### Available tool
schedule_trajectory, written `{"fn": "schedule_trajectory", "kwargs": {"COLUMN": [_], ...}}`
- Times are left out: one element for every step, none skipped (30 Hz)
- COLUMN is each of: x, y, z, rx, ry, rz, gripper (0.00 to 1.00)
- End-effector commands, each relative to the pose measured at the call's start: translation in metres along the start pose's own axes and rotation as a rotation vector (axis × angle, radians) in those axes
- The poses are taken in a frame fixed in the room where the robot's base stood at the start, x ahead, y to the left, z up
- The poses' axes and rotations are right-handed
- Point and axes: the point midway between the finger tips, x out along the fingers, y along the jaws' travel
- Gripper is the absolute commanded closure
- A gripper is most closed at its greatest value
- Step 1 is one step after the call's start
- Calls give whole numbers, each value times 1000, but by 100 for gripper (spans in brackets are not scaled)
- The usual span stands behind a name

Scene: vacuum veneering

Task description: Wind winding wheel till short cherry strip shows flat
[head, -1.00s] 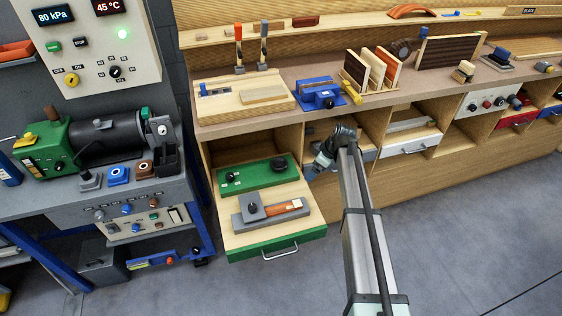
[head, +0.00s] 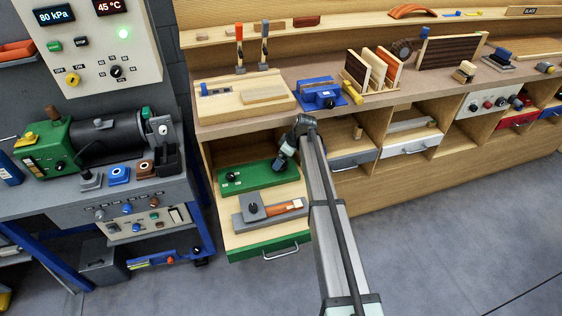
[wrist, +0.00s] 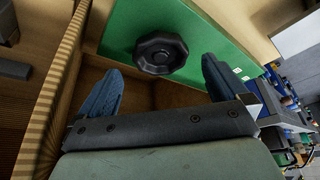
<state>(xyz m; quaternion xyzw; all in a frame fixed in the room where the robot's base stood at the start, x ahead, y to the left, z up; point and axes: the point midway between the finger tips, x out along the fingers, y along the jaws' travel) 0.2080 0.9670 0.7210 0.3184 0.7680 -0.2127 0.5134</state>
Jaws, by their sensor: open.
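The winding wheel (wrist: 161,53) is a black, lobed knob on a green panel (wrist: 128,22). In the wrist view it lies just beyond and between the fingertips, not gripped. My gripper (wrist: 160,85) is open, with a blue finger on each side of the gap. In the head view my gripper (head: 281,163) hangs over the right end of the green panel (head: 250,178) and hides the wheel. An orange-brown strip (head: 283,208), seemingly the short cherry strip, sits in a grey block with a black knob in front of the panel. Its flatness is too small to tell.
The panel and block sit in an open drawer with a green front (head: 272,249). The wooden drawer side (wrist: 52,95) is close to the left finger in the wrist view. A bench top (head: 345,112) with a blue clamp (head: 320,95) overhangs behind. The floor to the right is clear.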

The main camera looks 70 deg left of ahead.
Motion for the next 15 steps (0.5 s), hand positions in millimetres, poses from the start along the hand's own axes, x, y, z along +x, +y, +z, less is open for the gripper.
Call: {"fn": "schedule_trajectory", "kwargs": {"x": [8, 12, 16, 19, 22, 24, 26, 28, 30, 31, 32, 32, 33, 33, 33], "y": [0, 0, 0, 0, 0, 0, 0, 0, 0, 0, 0, 0, 0, 0, -1], "z": [0, 0, 0, 0, 0, 0, 0, 0, 0, 0, 0, 0, 0, 0, 0], "rx": [0, 0, 0, 0, 0, 0, 0, -1, -1, -1, -1, 0, 0, 0, 0], "ry": [-1, -1, -1, 0, 0, 0, 1, 1, 1, 1, 1, 1, 1, 1, 1], "rz": [-2, -2, -2, -2, -1, -1, 0, 0, 0, 0, 0, -1, -1, -1, -1], "gripper": [0, 0, 0, 0, 0, 0, 0, 0, 0, 0, 0, 0, 0, 0, 0]}}
